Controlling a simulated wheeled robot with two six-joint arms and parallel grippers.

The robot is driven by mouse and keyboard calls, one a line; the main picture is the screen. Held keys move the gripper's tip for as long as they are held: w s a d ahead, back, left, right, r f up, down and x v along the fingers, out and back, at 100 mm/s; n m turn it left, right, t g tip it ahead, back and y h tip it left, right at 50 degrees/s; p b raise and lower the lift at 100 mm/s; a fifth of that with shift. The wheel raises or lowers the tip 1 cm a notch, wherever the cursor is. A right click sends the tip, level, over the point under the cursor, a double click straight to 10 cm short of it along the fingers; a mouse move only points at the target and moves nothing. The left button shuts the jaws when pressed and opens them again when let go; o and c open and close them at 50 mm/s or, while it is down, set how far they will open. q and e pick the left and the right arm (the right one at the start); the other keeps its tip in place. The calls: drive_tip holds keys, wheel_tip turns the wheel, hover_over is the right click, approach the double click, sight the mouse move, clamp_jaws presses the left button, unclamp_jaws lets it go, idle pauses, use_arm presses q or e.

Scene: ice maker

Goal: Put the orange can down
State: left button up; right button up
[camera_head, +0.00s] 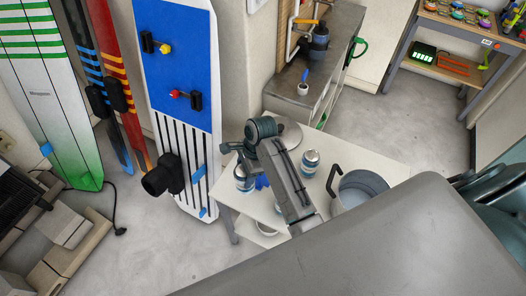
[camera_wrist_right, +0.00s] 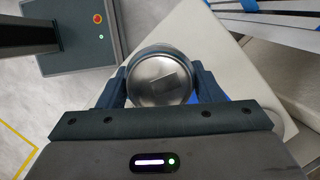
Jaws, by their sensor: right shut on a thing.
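My right gripper (camera_wrist_right: 161,88) is shut on a can (camera_wrist_right: 161,76), with one finger on each side of its round silver lid. In the head view, this can (camera_head: 243,179) looks white with blue bands and stands near the left corner of a small white table (camera_head: 375,160). No orange shows clearly on it. I cannot tell whether its bottom touches the table. My right arm partly hides the gripper in the head view. My left gripper is not in view.
A second can (camera_head: 311,161) stands on the table right of my arm. A grey pot with a handle (camera_head: 362,187) stands further right. A blue and white board (camera_head: 180,70) leans left of the table. A metal counter (camera_head: 335,60) is behind.

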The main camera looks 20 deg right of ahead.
wheel_tip(320, 180, down, 4)
drive_tip(key=shift+p, duration=0.55)
wheel_tip(320, 180, down, 4)
drive_tip(key=shift+f+p, duration=0.1)
drive_tip(key=shift+p, duration=0.4)
drive_tip(key=shift+f, duration=0.35)
drive_tip(key=o, duration=1.1)
drive_tip(key=shift+f, duration=0.1)
drive_tip(key=shift+b+v, duration=1.75)
drive_tip(key=shift+v, duration=4.4)
